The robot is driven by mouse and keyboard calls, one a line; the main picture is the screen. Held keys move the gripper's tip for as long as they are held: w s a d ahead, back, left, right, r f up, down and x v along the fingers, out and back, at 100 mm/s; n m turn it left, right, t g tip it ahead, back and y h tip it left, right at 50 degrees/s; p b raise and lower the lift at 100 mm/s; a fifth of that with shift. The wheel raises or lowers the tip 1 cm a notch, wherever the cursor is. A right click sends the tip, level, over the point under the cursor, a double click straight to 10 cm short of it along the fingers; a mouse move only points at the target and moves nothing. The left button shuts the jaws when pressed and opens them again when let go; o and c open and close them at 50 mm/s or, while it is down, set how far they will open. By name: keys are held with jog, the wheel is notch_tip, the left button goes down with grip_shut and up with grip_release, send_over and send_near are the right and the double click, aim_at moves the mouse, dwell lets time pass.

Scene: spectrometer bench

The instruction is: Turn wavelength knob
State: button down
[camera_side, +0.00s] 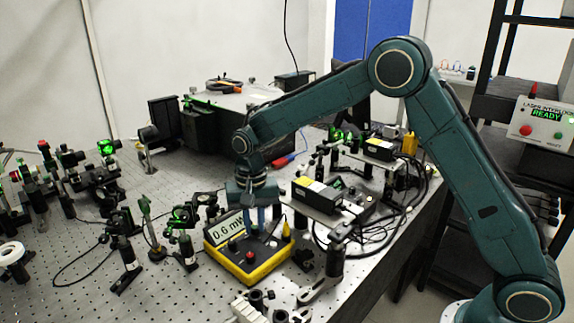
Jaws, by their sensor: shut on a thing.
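A yellow and black power meter (262,275) sits on the optical bench, its display (229,229) reading "0.6 m" before my gripper cuts off the rest. My gripper (264,230) points down over the meter's top face, just right of the display. Its fingers are shut on the wavelength knob, which is mostly hidden between them.
Optical posts and mounts with green glints crowd the left (110,190). A black-topped laser box (318,195) and cables are close on the right. Post clamps (320,285) stand in front. A sign (545,115) at the right reads "READY". Bare perforated bench (180,290) lies front left.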

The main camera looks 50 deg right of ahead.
jog(key=n, duration=1.1)
jog(key=shift+n, duration=2.2)
jog(key=c, duration=1.3)
grip_release()
jog(key=shift+c, duration=0.2)
